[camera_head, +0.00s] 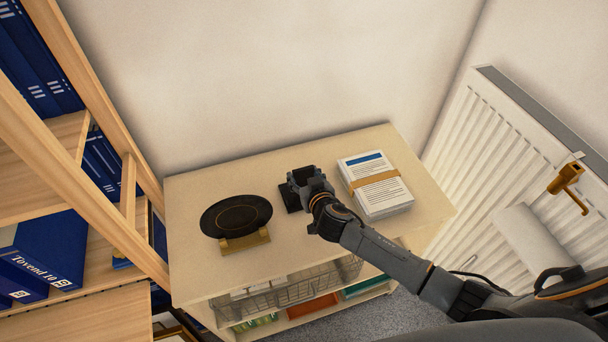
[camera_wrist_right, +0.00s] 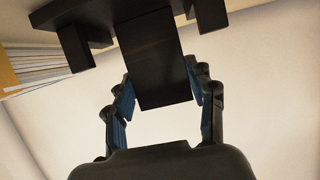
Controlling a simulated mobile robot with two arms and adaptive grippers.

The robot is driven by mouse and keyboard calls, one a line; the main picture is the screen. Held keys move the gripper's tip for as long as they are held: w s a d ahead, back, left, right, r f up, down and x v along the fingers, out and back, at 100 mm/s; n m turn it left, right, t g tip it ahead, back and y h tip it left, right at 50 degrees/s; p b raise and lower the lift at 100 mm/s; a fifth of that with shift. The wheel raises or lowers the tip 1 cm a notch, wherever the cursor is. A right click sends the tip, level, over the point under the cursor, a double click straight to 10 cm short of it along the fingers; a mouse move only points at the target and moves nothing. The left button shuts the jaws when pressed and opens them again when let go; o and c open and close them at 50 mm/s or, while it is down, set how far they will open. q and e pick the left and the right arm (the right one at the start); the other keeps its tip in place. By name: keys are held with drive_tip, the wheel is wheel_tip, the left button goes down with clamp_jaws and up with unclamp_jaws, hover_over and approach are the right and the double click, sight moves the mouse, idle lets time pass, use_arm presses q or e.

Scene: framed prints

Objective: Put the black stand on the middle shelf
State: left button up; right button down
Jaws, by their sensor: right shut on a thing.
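The black stand (camera_head: 290,198) is at the top of the low shelf unit (camera_head: 185,235), between a dark plate and a stack of papers. My right gripper (camera_head: 305,178) is shut on it. In the right wrist view, the stand (camera_wrist_right: 152,55) shows as a dark upright panel with a wider footed part, and the fingers of my right gripper (camera_wrist_right: 163,78) are on both sides of the panel. I cannot tell whether the stand touches the top. The shelf below holds a wire basket (camera_head: 290,287). My left gripper is not in view.
The dark plate (camera_head: 236,215) rests on a gold-coloured stand (camera_head: 245,242). The paper stack (camera_head: 375,185) has a tan band. A tall wooden bookcase (camera_head: 75,135) with blue binders stands at left, and a white radiator (camera_head: 480,130) at right. Colored items fill the bottom shelf.

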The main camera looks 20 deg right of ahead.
drive_tip(key=c, duration=0.9)
unclamp_jaws()
drive_tip(key=shift+f, duration=0.2)
drive_tip(key=o, duration=0.4)
drive_tip(key=shift+r, duration=0.1)
drive_tip(key=shift+o, duration=0.2)
